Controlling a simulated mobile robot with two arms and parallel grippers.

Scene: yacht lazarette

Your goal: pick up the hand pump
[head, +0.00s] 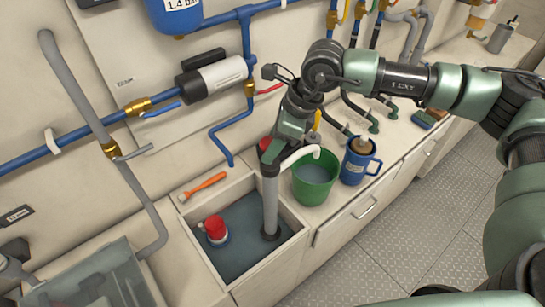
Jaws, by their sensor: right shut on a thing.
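The hand pump (270,205) is a grey upright tube with a white curved spout at its top right and a dark foot. It stands upright over the open basin (190,221); I cannot tell whether the foot touches the bottom. My right gripper (282,152) comes down from above and is shut on the upper part of the pump, hiding much of its top. A bit of red shows just left of the gripper. My left gripper is not in view.
A red-capped item (215,228) sits in the basin's left part. An orange-handled tool (204,186) lies behind the basin. A green bucket (316,178) and a blue mug (357,163) stand close on the right. A clear bin (95,280) is at lower left. Pipes line the wall.

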